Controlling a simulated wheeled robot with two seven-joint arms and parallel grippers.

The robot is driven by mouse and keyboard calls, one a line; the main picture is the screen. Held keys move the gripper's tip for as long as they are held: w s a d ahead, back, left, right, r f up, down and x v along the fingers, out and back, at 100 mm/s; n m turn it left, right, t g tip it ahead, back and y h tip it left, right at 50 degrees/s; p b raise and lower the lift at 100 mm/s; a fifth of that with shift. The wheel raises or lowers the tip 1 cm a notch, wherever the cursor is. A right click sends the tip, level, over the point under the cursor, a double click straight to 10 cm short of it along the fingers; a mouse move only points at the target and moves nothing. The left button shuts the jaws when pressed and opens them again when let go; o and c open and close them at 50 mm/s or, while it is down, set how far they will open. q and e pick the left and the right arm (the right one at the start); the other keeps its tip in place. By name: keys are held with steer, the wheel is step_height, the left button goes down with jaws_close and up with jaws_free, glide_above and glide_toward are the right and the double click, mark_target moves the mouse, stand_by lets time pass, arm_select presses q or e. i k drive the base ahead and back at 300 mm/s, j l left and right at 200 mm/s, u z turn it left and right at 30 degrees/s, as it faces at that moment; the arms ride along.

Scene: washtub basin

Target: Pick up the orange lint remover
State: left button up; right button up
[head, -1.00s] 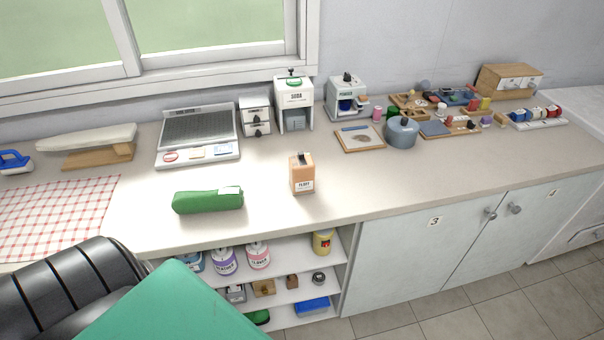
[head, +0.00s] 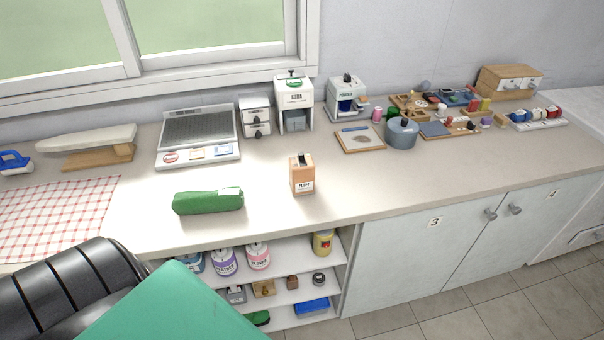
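The orange lint remover (head: 302,176) is a small upright block with a dark part on top and a white label on its front. It stands on the countertop (head: 375,195) near the middle of the head view, close to the front edge. Nothing touches it. Neither of my grippers shows in the head view. Only a dark ribbed part and a green panel of my own body seem to show at the lower left, well apart from the lint remover.
A green pouch (head: 208,201) lies left of the lint remover. Behind stand a grey-topped device (head: 198,126), small drawers (head: 255,117) and a soda dispenser (head: 294,98). A wooden tray (head: 350,146) and blue pot (head: 401,133) are at the right. The counter around the lint remover is clear.

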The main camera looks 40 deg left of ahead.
mark_target(302, 172)
steer(key=i+l+u, duration=0.1)
steer(key=i+u, duration=0.15)
steer(key=i, duration=0.15)
steer(key=i+l+u, duration=0.25)
steer(key=i, duration=0.15)
steer(key=j+u, duration=0.1)
steer(key=u, duration=1.05)
steer(key=l, duration=0.4)
steer(key=k, duration=0.45)
steer(key=i, duration=0.45)
